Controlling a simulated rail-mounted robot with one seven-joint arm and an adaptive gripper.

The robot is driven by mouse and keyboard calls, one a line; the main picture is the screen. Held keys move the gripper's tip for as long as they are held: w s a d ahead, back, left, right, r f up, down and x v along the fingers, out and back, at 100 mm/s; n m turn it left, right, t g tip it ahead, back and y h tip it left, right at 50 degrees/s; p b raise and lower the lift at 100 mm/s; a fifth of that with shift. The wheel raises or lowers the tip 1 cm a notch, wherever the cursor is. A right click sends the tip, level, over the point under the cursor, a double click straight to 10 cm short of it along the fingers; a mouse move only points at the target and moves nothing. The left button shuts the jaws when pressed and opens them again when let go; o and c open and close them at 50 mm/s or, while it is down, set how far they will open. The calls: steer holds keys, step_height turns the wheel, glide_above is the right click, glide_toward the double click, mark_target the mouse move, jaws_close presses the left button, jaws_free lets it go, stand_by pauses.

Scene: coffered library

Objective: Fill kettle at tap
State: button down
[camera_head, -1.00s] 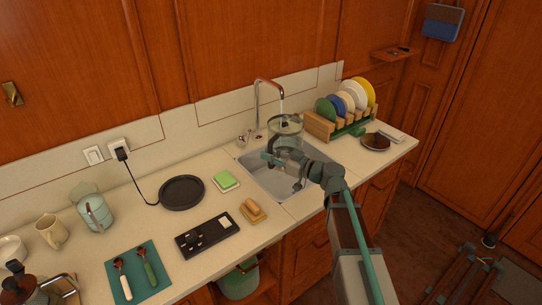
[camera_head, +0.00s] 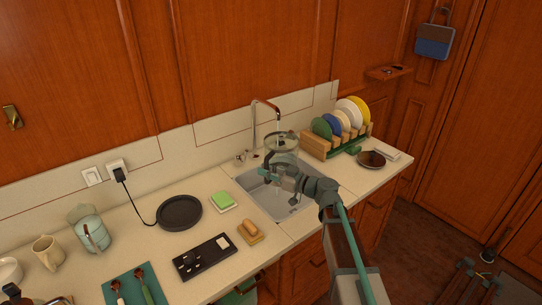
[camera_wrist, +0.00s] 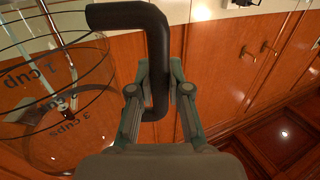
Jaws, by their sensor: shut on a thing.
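A clear glass kettle (camera_head: 283,157) is over the sink (camera_head: 256,196), below the mouth of the tall chrome tap (camera_head: 254,125). A thin pale stream shows between the tap mouth and the kettle's top. In the wrist view the kettle's glass body (camera_wrist: 70,95) is at the left, with cup markings and dark ring lines. My gripper (camera_wrist: 157,88) is shut on the kettle's black handle (camera_wrist: 158,45), which stands between the two fingers. In the head view my gripper (camera_head: 287,178) is at the kettle's near side. I cannot tell the water level.
A dish rack (camera_head: 335,140) with several plates stands right of the sink. A small dark dish (camera_head: 371,159) is farther right. A green sponge (camera_head: 222,201), a brush (camera_head: 249,231) and a round black base (camera_head: 179,212) with a cord lie to the left.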

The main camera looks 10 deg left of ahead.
steer(key=w+a+b, duration=0.2)
steer(key=w+b, duration=0.5)
steer(key=w, duration=0.2)
steer(key=shift+w+a+b, duration=0.15)
steer(key=shift+b, duration=0.25)
steer(key=shift+r, duration=0.1)
stand_by(4.6)
steer(key=s+d+b, duration=0.2)
steer(key=s+b, duration=0.4)
steer(key=s, duration=0.4)
steer(key=shift+s+d, duration=0.35)
stand_by(0.3)
